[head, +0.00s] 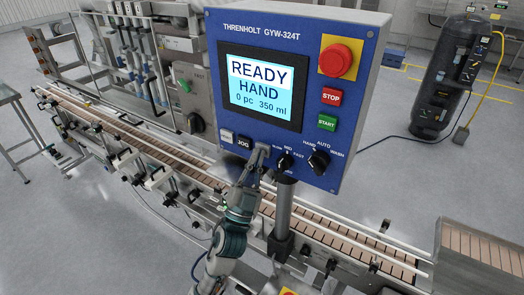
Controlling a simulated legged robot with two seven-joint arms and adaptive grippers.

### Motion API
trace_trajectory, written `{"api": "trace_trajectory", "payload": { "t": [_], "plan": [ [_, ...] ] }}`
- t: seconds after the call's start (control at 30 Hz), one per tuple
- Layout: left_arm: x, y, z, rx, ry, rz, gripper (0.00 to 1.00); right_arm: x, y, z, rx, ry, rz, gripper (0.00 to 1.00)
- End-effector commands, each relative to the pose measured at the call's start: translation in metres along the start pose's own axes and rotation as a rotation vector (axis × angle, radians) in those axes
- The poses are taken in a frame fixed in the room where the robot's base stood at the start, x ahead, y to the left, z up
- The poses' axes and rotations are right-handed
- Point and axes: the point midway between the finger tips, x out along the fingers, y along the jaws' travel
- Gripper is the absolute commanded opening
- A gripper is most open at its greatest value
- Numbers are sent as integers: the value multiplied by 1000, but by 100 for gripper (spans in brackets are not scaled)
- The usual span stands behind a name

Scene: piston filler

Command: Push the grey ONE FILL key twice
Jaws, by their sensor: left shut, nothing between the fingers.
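The blue control panel (208,60) stands upright in the middle. Its screen (262,85) reads READY, HAND, 0 pc, 350 ml. Along its lower left are a small pale key (227,136), with lettering too small to read, and the JOG key (243,143). I cannot read ONE FILL on any key. My left gripper (261,153) is shut and empty, with its fingertips at the panel just right of JOG. They cover that spot, so a key there would be hidden. I cannot tell whether they touch the panel. My right gripper is out of view.
Right of my fingertips are a speed knob (285,160) and a HAND/AUTO knob (319,160). A red STOP key (332,97), green START key (327,122) and red mushroom button (338,60) are above. A conveyor (150,150) runs behind and below the panel.

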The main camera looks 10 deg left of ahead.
Motion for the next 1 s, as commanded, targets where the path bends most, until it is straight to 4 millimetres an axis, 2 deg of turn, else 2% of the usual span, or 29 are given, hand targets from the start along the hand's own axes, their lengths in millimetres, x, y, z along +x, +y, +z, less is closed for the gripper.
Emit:
{"api": "trace_trajectory", "payload": {
  "t": [1.0],
  "plan": [
    [4, 5, 8, 0, -10, 2, 0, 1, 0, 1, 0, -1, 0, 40]
  ]
}}
